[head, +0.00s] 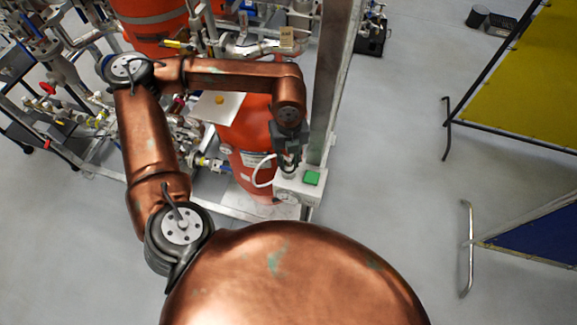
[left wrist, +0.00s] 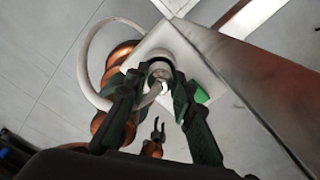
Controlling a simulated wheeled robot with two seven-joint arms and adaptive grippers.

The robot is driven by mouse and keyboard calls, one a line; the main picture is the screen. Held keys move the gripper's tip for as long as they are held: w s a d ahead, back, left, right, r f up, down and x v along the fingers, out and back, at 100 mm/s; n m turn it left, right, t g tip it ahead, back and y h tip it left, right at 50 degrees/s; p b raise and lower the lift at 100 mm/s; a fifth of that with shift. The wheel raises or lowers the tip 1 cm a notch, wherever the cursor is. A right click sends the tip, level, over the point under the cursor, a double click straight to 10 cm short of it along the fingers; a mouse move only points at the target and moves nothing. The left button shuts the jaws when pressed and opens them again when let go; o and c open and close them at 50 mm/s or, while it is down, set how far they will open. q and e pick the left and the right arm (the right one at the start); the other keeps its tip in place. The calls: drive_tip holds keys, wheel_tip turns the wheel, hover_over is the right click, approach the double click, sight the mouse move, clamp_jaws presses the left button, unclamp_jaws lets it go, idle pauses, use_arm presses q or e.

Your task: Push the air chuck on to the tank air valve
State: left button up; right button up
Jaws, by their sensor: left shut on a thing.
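My left gripper (head: 288,163) is shut on the air chuck, right above a white box with a green patch on the skid's post. In the left wrist view, the fingers (left wrist: 158,92) close around the grey, round-ended chuck (left wrist: 161,72) in front of the white box. A white hose (left wrist: 84,68) loops from the chuck's area; it also shows in the head view (head: 262,176). I cannot tell whether the chuck touches the box. An orange tank (head: 247,125) stands left of the gripper. I cannot make out its air valve.
The white box (head: 287,186) has a green patch (head: 311,177). A metal post (head: 325,80) rises close right of my gripper. Pipes and valves (head: 200,150) crowd the left. Yellow (head: 520,80) and blue (head: 545,240) panels stand right, with clear floor between.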

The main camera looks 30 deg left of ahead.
sight(288, 160)
use_arm(q)
drive_tip(key=shift+c, duration=1.1)
drive_tip(key=shift+r+p, duration=0.5)
drive_tip(key=shift+r, duration=0.9)
drive_tip(key=shift+r+p, duration=0.45)
drive_tip(key=shift+r, duration=1.25)
use_arm(e)
drive_tip(key=shift+w+d+r, duration=0.1)
drive_tip(key=shift+w+r, duration=0.1)
drive_tip(key=shift+r, duration=0.35)
drive_tip(key=shift+w+r, duration=0.15)
drive_tip(key=shift+r, duration=0.35)
